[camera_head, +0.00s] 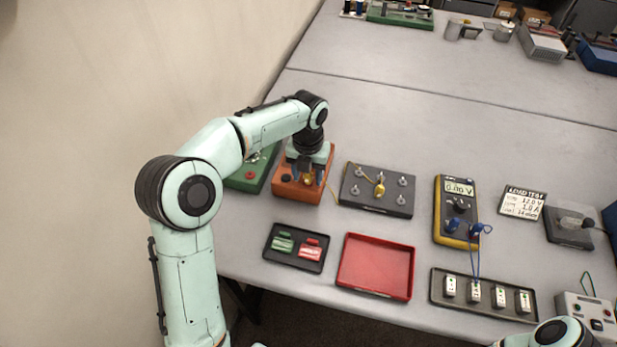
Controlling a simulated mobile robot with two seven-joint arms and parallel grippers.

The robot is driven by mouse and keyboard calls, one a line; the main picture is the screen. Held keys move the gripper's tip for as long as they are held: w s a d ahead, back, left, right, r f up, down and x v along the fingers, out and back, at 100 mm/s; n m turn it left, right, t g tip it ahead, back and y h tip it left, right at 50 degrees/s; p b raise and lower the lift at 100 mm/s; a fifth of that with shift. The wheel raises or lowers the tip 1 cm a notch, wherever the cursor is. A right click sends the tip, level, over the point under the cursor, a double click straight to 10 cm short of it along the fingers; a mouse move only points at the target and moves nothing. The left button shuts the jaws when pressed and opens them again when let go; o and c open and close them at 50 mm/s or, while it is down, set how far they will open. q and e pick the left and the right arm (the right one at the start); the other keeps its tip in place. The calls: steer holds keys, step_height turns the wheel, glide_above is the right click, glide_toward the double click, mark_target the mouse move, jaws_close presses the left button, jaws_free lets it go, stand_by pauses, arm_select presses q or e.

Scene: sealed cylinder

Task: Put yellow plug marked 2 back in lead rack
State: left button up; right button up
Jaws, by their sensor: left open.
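My left gripper (308,178) points down over an orange box (290,191), with its fingers open. A small yellow plug (307,181) shows between or just behind the fingertips; I cannot tell whether they touch it, and its number is too small to read. A second yellow plug (380,188) stands on a dark box with several metal posts (376,204), right of the gripper. A thin yellow lead runs near that box's left side. I cannot tell for certain which thing is the lead rack. My right gripper is out of view.
A green box (248,178) touches or nearly touches the orange box. In front are a black tray (271,253) with green and red pieces and an empty red tray (376,266). A yellow multimeter (457,211) and a dark tray of white modules (437,288) lie right.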

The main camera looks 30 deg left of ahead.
arm_select(q)
steer(key=shift+p, duration=0.4)
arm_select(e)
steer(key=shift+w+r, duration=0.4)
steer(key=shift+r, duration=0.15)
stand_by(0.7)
arm_select(q)
jaws_close()
steer(key=shift+r, duration=0.1)
steer(key=shift+r+p, duration=1.15)
steer(key=shift+r, duration=0.85)
steer(key=shift+r+p, duration=0.4)
steer(key=shift+r, duration=0.55)
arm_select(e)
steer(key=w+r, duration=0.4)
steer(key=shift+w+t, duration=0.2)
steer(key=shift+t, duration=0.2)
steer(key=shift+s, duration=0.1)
